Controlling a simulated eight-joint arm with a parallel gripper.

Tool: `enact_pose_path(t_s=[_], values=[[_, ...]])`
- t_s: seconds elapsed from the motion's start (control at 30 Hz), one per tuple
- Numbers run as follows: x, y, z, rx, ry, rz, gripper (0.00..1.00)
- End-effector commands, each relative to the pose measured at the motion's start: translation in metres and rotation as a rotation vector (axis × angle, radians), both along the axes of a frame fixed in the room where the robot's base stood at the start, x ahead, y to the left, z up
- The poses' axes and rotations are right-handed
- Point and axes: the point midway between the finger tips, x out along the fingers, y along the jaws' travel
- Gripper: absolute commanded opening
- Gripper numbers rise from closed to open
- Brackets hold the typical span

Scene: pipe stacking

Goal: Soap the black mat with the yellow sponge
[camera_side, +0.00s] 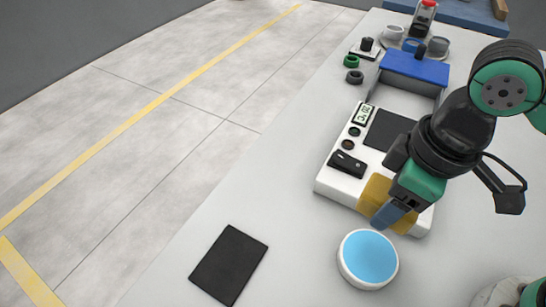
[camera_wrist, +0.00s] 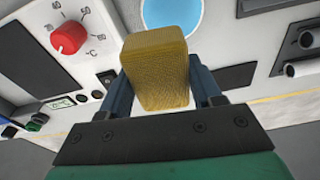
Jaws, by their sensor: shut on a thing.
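The yellow sponge (camera_side: 376,190) is held in my gripper (camera_side: 386,213), over the near end of the white machine in the side view. In the wrist view the sponge (camera_wrist: 155,75) sits between the two blue-grey fingers of my gripper (camera_wrist: 160,85), which are shut on its sides. The black mat (camera_side: 228,264) lies flat on the table at the lower left. A round white dish with a blue inside (camera_side: 368,258) stands just in front of the gripper. The dish shows behind the sponge in the wrist view (camera_wrist: 180,15). The sponge's underside is hidden.
The white machine (camera_side: 325,186) has dark knobs and a small display. A red knob (camera_wrist: 69,37) shows in the wrist view. A blue block (camera_side: 415,66) and small parts stand farther back. The white table is clear between mat and dish; its edge runs along the left.

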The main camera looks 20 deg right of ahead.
Motion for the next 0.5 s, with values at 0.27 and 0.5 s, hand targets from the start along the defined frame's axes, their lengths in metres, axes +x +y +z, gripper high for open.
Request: enact_pose_path(t_s=[0.27,0.5], values=[[-0.025,0.008,-0.017,0.000,0.000,0.100,0.01],[-0.025,0.007,-0.041,-0.001,-0.001,0.098,0.01]])
